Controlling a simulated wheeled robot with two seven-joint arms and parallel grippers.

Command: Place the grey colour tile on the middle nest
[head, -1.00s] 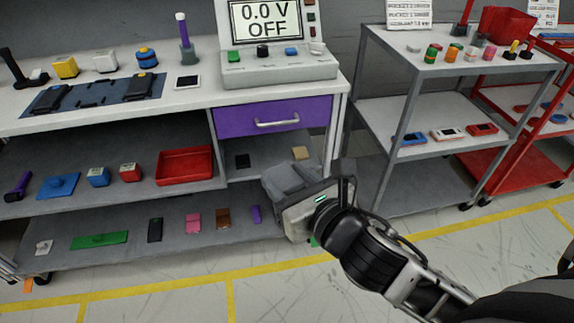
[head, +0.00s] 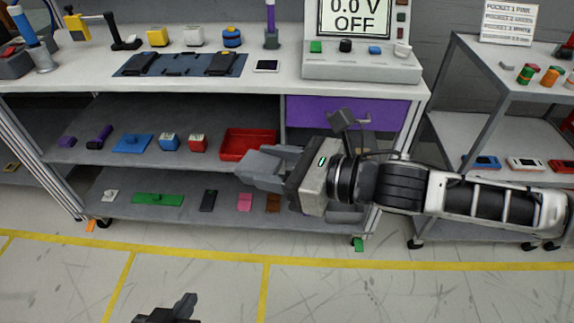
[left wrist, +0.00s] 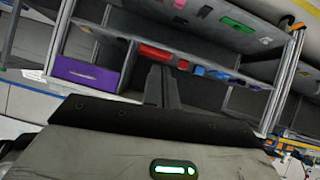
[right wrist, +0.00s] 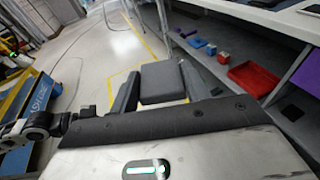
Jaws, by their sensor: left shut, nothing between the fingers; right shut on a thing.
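My right gripper (head: 262,167) is shut on a flat dark grey tile, in front of the bench's shelves. The tile (right wrist: 162,82) shows clearly between the fingers in the right wrist view. My left gripper (head: 184,303) is low at the bottom edge of the head view, over the floor. In the left wrist view its fingers (left wrist: 160,86) are shut and empty. A dark blue-grey plate (head: 181,65) lies on the bench top with a black piece at each end and a bare middle with small black parts. I cannot tell for certain whether this bare middle is the middle nest.
A meter panel (head: 361,68) stands on the bench top right of the plate, above a purple drawer (head: 320,112). A red tray (head: 247,144) and small parts sit on the shelves behind my right gripper. A grey cart (head: 500,75) stands at right. The front floor is open.

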